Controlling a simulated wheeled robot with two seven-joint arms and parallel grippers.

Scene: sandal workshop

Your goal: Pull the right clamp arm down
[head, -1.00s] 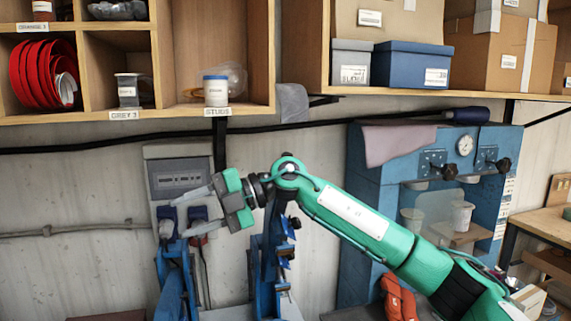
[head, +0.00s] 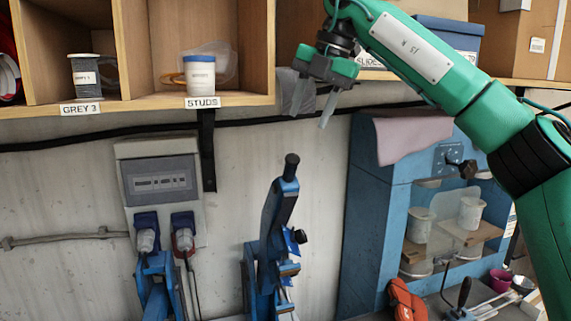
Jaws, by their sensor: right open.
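A blue clamp arm (head: 275,215) with a black knob on top stands upright at the lower middle of the head view, tilted slightly right. Its lower part runs off the picture's bottom edge. A second blue upright piece (head: 155,285) stands to its left, below the wall box. My right gripper (head: 308,118) is open and empty. Its two pale fingers point down, above and a little right of the clamp arm's knob, apart from it. My left gripper is not in view.
A wooden shelf (head: 235,99) with a white jar (head: 200,75) hangs above left. A blue machine (head: 370,235) with pale cups stands at the right. A grey wall box (head: 160,180) with two plugs is at the left. Bare wall lies around the clamp arm's knob.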

